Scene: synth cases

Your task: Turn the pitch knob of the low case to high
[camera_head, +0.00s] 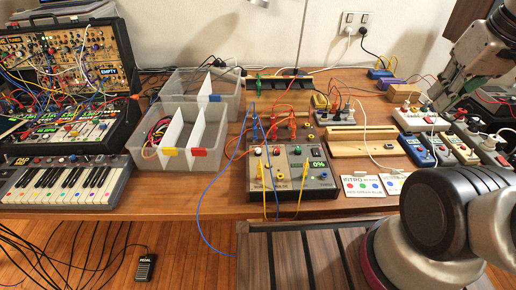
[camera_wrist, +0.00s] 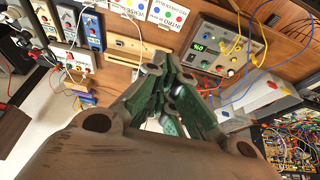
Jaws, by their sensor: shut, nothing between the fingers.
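A low grey case (camera_head: 291,180) with several knobs, patch cables and a small display reading 0% sits at the middle front of the table. It also shows upside down at the upper right of the wrist view (camera_wrist: 212,62). Its knob labels are too small to read, so I cannot tell which knob is pitch. My gripper (camera_head: 438,100) is at the upper right, away from the case, above several small pedal boxes. In the wrist view, its green-padded fingers (camera_wrist: 170,65) are shut and empty.
A tall patched synth case (camera_head: 62,75) and a keyboard (camera_head: 68,184) fill the left. Clear bins (camera_head: 190,160) stand beside the low case. Pedals (camera_head: 418,150) and cards (camera_head: 358,190) lie to the right. Loose blue and yellow cables hang over the low case.

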